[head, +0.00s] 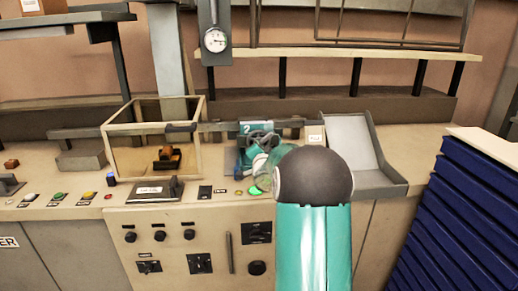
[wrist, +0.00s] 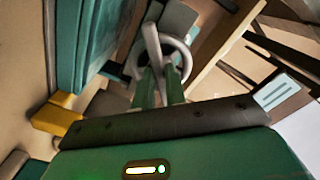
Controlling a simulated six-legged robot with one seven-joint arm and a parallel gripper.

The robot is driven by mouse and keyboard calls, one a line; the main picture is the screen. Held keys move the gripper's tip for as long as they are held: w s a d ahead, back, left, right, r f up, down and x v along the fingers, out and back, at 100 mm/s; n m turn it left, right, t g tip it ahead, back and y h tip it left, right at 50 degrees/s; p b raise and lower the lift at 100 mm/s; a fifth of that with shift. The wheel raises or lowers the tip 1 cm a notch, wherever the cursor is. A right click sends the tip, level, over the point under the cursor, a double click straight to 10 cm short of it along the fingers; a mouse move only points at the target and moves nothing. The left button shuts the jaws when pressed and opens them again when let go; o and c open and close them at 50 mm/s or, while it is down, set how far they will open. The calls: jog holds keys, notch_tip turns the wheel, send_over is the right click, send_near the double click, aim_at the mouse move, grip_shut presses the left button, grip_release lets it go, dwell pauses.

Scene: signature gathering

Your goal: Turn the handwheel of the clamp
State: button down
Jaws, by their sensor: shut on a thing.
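The clamp's handwheel (wrist: 186,52) is a grey ring with a bar across it, in the upper middle of the wrist view. My gripper (wrist: 158,76) reaches up to it, with its two green fingers close together and shut on the handwheel. In the head view the teal clamp (head: 246,128), marked 2, stands on the console in the middle. My arm and gripper (head: 262,158) come over it from the front right and hide part of the clamp and wheel.
A clear box (head: 108,150) with a small orange-brown piece stands left of the clamp. A grey sloped tray (head: 350,140) is close on the right. A dial gauge (head: 215,40) hangs above. Buttons line the console's front edge. A blue stack (head: 465,220) stands at far right.

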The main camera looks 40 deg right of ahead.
jog(key=shift+f, duration=0.1)
jog(key=c, duration=1.4)
grip_release()
jog(key=shift+c, duration=0.2)
jog(key=shift+s, duration=0.1)
jog(key=v, duration=1.3)
jog(key=shift+s+a, duration=0.25)
jog(key=shift+a, duration=0.1)
